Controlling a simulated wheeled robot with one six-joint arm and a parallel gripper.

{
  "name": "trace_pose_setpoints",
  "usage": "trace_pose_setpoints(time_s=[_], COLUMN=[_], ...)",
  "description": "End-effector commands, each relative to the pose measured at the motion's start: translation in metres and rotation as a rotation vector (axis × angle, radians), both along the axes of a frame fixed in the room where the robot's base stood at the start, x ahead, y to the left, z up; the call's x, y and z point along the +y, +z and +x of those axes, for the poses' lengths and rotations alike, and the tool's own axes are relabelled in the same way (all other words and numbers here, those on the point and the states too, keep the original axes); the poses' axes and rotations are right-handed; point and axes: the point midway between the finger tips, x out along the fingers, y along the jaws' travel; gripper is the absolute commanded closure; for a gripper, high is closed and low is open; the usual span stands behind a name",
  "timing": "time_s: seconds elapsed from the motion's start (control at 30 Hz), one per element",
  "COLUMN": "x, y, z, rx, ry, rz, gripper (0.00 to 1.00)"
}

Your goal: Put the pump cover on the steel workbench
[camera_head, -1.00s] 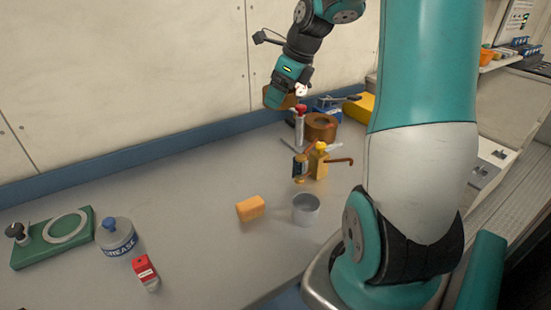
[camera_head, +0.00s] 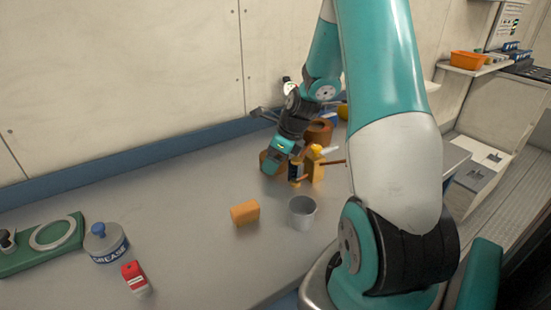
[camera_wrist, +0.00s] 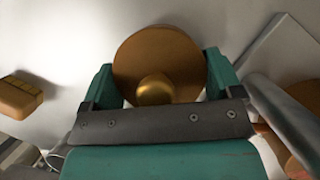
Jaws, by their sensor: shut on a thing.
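The pump cover is a bronze-coloured disc (camera_wrist: 140,58) with a round brass knob, held between the two teal fingers of my gripper (camera_wrist: 160,76) in the wrist view. In the head view its brown edge (camera_head: 268,163) shows at the tip of my gripper (camera_head: 274,160), low over the back part of the grey steel workbench (camera_head: 175,220). I cannot tell whether the disc touches the bench top. My gripper hides part of it.
Just right of my gripper stand a yellow bottle (camera_head: 315,168) and a brown roll (camera_head: 319,131). An orange block (camera_head: 245,212) and a grey cup (camera_head: 302,213) stand nearer. Bench left of the gripper is clear.

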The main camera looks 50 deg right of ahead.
Motion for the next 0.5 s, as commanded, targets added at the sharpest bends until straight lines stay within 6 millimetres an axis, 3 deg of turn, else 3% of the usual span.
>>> trace_pose_setpoints(time_s=[0.3,0.33,0.4,0.5], x=[-0.0002,-0.0001,-0.0001,-0.0001], y=[-0.0023,-0.0021,-0.0018,-0.0018], z=[0.0004,0.0002,0.0002,0.0003], rx=[-0.001,-0.001,-0.001,-0.001], ry=[0.001,0.0,0.001,0.001], rz=[-0.001,0.0,-0.001,-0.001], gripper=[0.46,0.1,0.0,0.0])
